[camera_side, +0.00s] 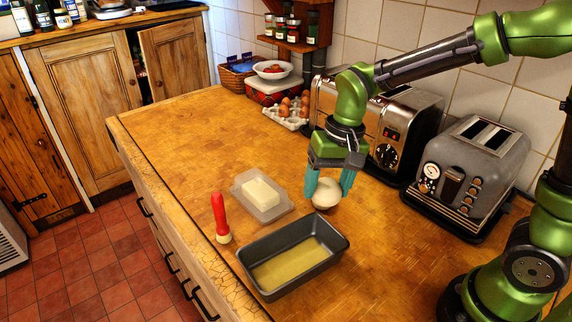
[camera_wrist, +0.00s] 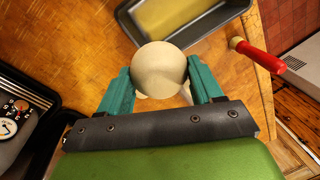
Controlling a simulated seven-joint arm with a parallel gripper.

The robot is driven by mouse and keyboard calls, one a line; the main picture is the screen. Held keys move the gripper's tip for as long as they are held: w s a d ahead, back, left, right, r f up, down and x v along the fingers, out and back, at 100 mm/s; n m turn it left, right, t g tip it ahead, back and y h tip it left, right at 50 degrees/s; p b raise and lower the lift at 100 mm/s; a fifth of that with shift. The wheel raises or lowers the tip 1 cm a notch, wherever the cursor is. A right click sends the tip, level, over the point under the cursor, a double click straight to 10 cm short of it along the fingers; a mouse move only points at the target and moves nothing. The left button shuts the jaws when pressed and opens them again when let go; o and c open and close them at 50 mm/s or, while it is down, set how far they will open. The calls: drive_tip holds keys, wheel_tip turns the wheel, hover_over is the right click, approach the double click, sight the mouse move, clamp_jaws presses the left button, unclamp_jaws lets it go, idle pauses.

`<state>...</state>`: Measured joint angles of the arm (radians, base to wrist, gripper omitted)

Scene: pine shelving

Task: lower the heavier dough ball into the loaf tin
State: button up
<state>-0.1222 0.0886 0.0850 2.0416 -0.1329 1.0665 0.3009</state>
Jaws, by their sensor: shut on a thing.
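A pale, round dough ball (camera_side: 326,195) is between the teal fingers of my gripper (camera_side: 328,188), which is shut on it. In the wrist view the ball (camera_wrist: 160,66) sits between both fingertips and hides what is behind it. Small pale patches show below it there; I cannot tell what they are. The ball is at or just above the worktop; I cannot tell if it touches. The dark grey loaf tin (camera_side: 309,275) stands in front and to the left of the gripper, with a yellowish bottom and no dough visible inside. Its wall also shows in the wrist view (camera_wrist: 212,25). Which ball is heavier is not visible.
Eggs in a carton (camera_side: 285,115), a steel toaster (camera_side: 385,115) and a grey toaster (camera_side: 470,170) line the wall. The wooden worktop (camera_side: 190,140) is clear at left.

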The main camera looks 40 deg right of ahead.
hover_over(292, 264)
drive_tip(key=f, duration=0.3)
drive_tip(key=shift+s+d+f, duration=0.2)
drive_tip(key=shift+d+f, duration=0.05)
drive_tip(key=shift+d, duration=0.05)
idle(0.4)
drive_tip(key=shift+f, duration=2.8)
drive_tip(key=shift+f, duration=2.5)
drive_tip(key=o, duration=0.7)
